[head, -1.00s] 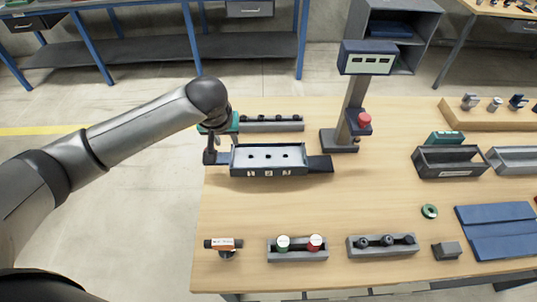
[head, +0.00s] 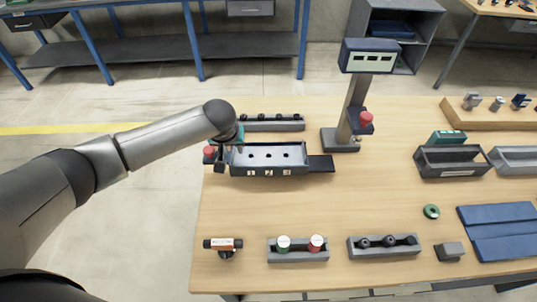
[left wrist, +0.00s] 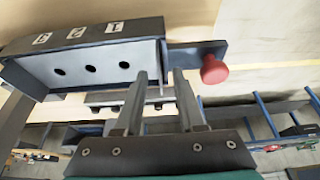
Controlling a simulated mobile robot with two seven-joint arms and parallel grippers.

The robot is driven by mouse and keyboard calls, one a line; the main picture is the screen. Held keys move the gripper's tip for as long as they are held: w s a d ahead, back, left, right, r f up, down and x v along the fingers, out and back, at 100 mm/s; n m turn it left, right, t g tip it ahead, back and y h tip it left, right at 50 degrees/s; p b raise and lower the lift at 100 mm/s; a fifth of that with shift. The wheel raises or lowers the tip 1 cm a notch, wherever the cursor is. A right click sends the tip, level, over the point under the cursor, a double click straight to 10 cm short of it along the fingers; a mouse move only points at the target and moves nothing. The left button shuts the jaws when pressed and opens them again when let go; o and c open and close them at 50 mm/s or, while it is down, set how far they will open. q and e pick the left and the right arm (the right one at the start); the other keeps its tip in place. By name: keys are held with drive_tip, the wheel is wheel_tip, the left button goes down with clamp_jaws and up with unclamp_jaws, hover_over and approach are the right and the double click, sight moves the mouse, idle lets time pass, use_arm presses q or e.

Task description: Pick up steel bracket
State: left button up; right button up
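I cannot single out the steel bracket with certainty. Small grey metal parts (head: 470,101) stand on a wooden board at the far right in the head view. My left gripper (head: 222,160) is at the left end of the dark numbered tray (head: 262,171), its fingers partly hidden by the arm. In the left wrist view, its two fingers (left wrist: 162,98) stand apart with a gap between them, close to the end of the tray (left wrist: 150,28). I see nothing clearly held. My right gripper is not in view.
A red knob (head: 209,152) is beside the gripper; it also shows in the left wrist view (left wrist: 213,68). Behind the tray is a grey rack (head: 285,125) with dark knobs. A display post (head: 352,105) stands to the right. The table's middle is clear.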

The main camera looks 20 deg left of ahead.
use_arm(q)
clamp_jaws()
idle(1.3)
drive_tip(key=shift+r, duration=0.1)
